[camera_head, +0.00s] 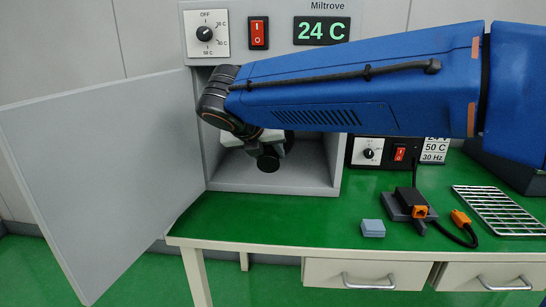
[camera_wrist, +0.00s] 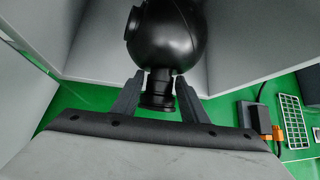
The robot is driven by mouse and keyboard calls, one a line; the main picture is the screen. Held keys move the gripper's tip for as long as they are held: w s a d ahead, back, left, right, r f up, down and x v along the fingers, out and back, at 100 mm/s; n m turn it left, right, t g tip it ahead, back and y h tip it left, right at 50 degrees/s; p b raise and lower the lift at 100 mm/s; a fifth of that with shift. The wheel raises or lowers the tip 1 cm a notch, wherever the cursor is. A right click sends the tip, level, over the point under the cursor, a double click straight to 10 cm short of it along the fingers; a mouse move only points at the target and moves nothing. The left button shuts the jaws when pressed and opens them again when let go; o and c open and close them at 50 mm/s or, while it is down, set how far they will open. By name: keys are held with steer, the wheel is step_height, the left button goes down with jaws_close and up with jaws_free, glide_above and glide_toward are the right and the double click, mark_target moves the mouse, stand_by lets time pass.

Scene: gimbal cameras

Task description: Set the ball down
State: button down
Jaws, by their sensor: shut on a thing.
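My gripper (camera_wrist: 157,96) is shut on the short ribbed neck of a black ball (camera_wrist: 168,38). The glossy round body extends beyond the fingers, with a small knob on its left side. In the head view my gripper (camera_head: 270,146) is at the mouth of an open grey cabinet (camera_head: 270,187), above its floor. A dark round part of the held ball (camera_head: 268,163) shows below the fingers. My blue arm hides the upper part of the opening and most of the ball. How deep it is inside is hard to tell.
The cabinet door (camera_head: 95,170) stands wide open at left. Its panel reads 24 C, with a dial (camera_head: 206,33) and red switch (camera_head: 259,33). A blue-grey block (camera_head: 373,228), a grey device with orange connectors (camera_head: 410,205) and a wire rack (camera_head: 497,210) lie on the green table (camera_head: 240,232).

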steer(key=w, duration=1.2)
steer(key=shift+w+d, duration=0.2)
steer(key=shift+w+f, duration=0.3)
steer(key=shift+f, duration=2.95)
steer(key=shift+w+f, duration=0.2)
steer(key=shift+f, duration=0.15)
steer(key=c, duration=1)
jaws_free()
steer(key=shift+c, duration=0.2)
steer(key=v, duration=1.2)
